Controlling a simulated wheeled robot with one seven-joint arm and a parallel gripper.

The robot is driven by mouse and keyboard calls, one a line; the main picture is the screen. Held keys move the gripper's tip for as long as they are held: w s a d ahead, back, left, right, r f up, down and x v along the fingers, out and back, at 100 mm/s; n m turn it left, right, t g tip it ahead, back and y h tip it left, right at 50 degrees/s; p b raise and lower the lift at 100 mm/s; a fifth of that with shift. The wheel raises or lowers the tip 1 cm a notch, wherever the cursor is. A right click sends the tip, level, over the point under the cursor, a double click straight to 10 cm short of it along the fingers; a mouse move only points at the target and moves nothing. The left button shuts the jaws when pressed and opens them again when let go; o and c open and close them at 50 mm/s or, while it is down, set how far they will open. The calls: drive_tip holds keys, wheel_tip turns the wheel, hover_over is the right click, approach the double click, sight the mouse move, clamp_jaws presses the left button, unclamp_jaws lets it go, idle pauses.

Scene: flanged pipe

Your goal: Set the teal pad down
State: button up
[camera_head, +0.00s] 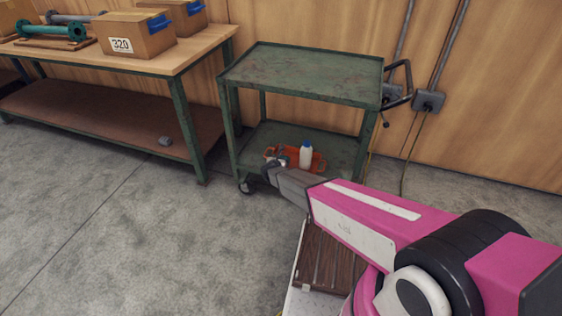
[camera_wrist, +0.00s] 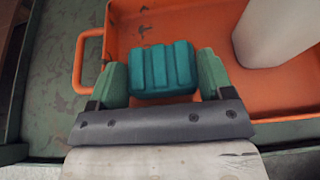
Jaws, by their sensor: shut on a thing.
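The teal pad (camera_wrist: 163,70) is a ribbed block between the two green fingers of my gripper (camera_wrist: 163,78) in the wrist view. My gripper is shut on it, over an orange tray (camera_wrist: 120,15). I cannot tell whether the pad touches the tray floor. The orange tray also shows in the head view (camera_head: 318,163), on the lower shelf of a green cart (camera_head: 300,75). In the head view my gripper (camera_head: 270,165) reaches in at the tray's left side, and the pad cannot be made out.
A white bottle with a blue cap (camera_head: 306,155) stands in the tray, right of the pad. The cart's upper shelf overhangs the tray. A wooden workbench (camera_head: 200,50) at left holds boxes (camera_head: 135,35) and a green flanged pipe (camera_head: 50,31). A small grey piece (camera_head: 165,141) lies on its lower shelf.

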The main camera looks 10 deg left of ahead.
drive_tip(key=shift+f, duration=0.4)
drive_tip(key=o, duration=0.9)
drive_tip(key=shift+r, duration=0.1)
drive_tip(key=shift+s+r, duration=0.2)
drive_tip(key=v, duration=1.1)
drive_tip(key=shift+s, duration=0.3)
drive_tip(key=shift+r, duration=0.1)
